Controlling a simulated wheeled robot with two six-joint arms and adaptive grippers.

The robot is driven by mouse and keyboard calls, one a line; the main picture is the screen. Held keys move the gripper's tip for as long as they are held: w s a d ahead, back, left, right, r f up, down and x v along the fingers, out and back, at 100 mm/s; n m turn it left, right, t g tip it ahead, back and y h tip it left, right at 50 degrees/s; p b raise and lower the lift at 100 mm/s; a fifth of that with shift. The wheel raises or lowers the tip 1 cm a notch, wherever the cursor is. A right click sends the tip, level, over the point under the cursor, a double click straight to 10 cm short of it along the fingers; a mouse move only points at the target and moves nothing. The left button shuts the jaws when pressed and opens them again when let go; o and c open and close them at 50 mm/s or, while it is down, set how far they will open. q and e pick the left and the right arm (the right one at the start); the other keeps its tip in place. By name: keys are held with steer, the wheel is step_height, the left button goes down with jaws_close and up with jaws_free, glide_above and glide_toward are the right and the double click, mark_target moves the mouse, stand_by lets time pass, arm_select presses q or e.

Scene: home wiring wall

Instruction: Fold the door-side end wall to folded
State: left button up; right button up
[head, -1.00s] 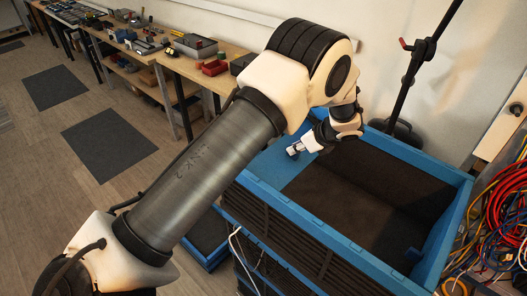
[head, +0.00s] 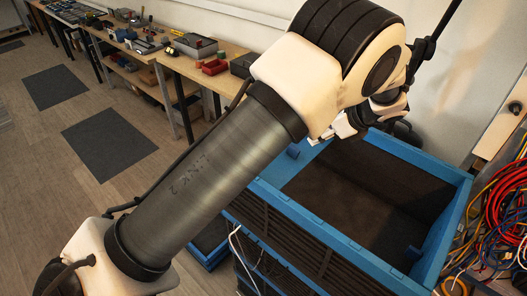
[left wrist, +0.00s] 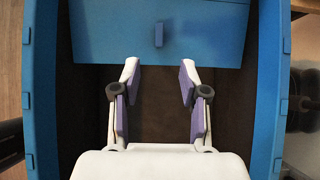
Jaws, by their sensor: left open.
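A large crate with a blue rim (head: 440,170) and dark ribbed side walls (head: 300,240) stands open at the right. A blue end panel (head: 272,172) is at its far left end, partly behind my arm, with a small blue tab (head: 293,151). In the left wrist view the blue panel (left wrist: 110,38) spans the crate between its side walls, its tab (left wrist: 158,36) near the middle. I cannot tell its exact tilt. My left gripper (head: 318,140) is open and empty; in the wrist view its fingers (left wrist: 158,85) point toward the panel, apparently apart from it. My right gripper is not in view.
Coiled cables (head: 495,220) hang close at the right. A workbench (head: 185,65) with boxes and tools runs along the back wall. The floor at left has dark mats (head: 108,145) and free room.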

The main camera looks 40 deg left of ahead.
arm_select(q)
steer(key=p+v, duration=0.7)
steer(key=shift+d+r, duration=0.15)
steer(key=shift+d, duration=0.05)
stand_by(0.5)
